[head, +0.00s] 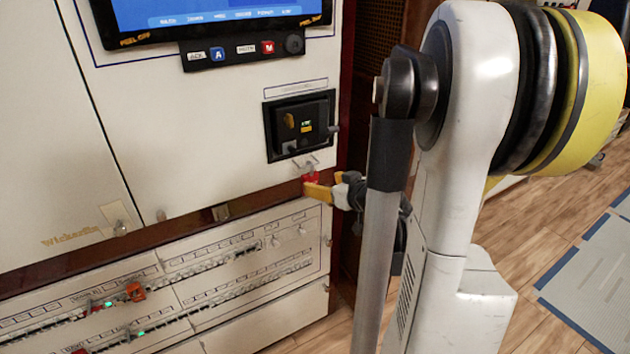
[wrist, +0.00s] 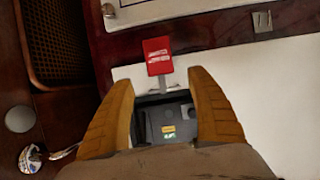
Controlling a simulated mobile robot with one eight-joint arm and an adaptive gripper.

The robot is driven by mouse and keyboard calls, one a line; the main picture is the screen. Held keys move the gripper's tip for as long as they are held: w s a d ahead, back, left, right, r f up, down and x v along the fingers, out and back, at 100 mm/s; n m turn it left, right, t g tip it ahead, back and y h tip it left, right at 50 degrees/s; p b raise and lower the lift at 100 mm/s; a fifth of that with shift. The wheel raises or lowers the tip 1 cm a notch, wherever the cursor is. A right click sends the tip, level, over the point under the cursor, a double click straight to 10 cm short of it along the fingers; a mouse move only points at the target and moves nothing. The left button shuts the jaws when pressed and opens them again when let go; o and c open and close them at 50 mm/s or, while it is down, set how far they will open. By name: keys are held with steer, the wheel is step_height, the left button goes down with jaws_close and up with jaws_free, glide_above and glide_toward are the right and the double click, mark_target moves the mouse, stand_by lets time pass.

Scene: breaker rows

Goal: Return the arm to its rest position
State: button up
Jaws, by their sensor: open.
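My gripper (wrist: 163,112) is open in the wrist view, its two yellow-brown fingers spread apart. Between the fingers I see part of a black breaker unit (wrist: 165,122), and a red tag (wrist: 158,55) lies just beyond the fingertips. In the head view my gripper (head: 318,191) is near the cabinet front, just below the black breaker unit (head: 300,125) and beside the red tag (head: 310,178). My arm's white and grey links fill the right half of that view and hide part of the scene.
The cabinet (head: 60,150) has a screen (head: 215,12) at its top. Lower rows of breakers carry an orange piece (head: 136,291) and green lights. Wooden floor (head: 540,230) and a grey-blue mat (head: 595,275) lie at the right.

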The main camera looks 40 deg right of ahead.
steer(key=s+a+r+n+g+y, duration=0.2)
steer(key=a+g+y, duration=0.1)
steer(key=a, duration=1.5)
steer(key=s+a+g, duration=0.3)
steer(key=s+a, duration=0.7)
steer(key=a, duration=0.4)
steer(key=shift+s+a+r+n, duration=0.2)
steer(key=shift+s+a+n, duration=0.1)
steer(key=shift+n, duration=0.1)
stand_by(0.3)
